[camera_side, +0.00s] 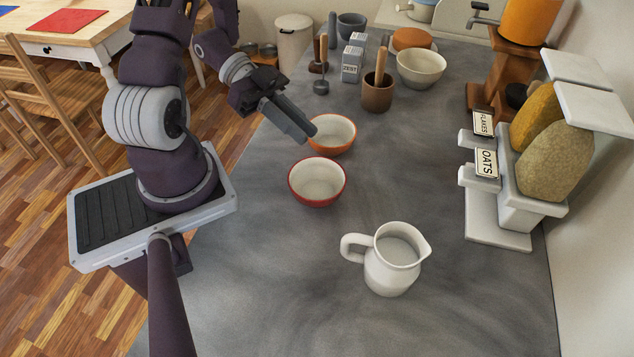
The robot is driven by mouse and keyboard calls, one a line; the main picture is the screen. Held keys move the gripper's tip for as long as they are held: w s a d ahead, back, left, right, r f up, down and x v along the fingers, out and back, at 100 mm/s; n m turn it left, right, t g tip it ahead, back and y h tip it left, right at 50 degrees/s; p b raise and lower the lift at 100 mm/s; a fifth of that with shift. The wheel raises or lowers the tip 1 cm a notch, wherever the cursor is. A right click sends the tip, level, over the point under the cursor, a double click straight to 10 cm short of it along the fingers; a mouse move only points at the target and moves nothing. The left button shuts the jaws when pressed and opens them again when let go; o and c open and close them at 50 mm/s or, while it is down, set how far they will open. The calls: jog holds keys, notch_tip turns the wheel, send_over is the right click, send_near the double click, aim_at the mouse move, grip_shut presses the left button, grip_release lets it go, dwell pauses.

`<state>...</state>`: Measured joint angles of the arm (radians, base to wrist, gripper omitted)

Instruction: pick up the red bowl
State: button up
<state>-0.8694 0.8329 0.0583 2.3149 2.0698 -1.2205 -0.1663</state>
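The red bowl (317,198) stands upright on the grey counter, with a red outside and a pale inside that looks empty. An orange bowl (333,147) stands just behind it, a little to the right. My gripper (305,133) hangs above the left side of the orange bowl, behind and above the red bowl. It appears apart from the red bowl. The fingers show edge-on, so the gap between them cannot be made out. Nothing is seen held in it.
A white jug (392,270) stands in front, right of the red bowl. A brown crock (377,96) with a wooden-handled tool and a cream bowl (421,68) stand farther back. Cereal dispensers (553,160) line the right side. The counter (270,270) is clear at front left.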

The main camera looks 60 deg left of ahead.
aim_at(332, 162)
jog(key=shift+f, duration=0.7)
jog(key=shift+w+d+f, duration=0.15)
jog(key=shift+d+f, duration=0.1)
jog(key=shift+d, duration=0.05)
jog(key=x, duration=0.6)
jog(key=shift+w+d+f, duration=0.1)
jog(key=shift+w, duration=0.15)
grip_shut()
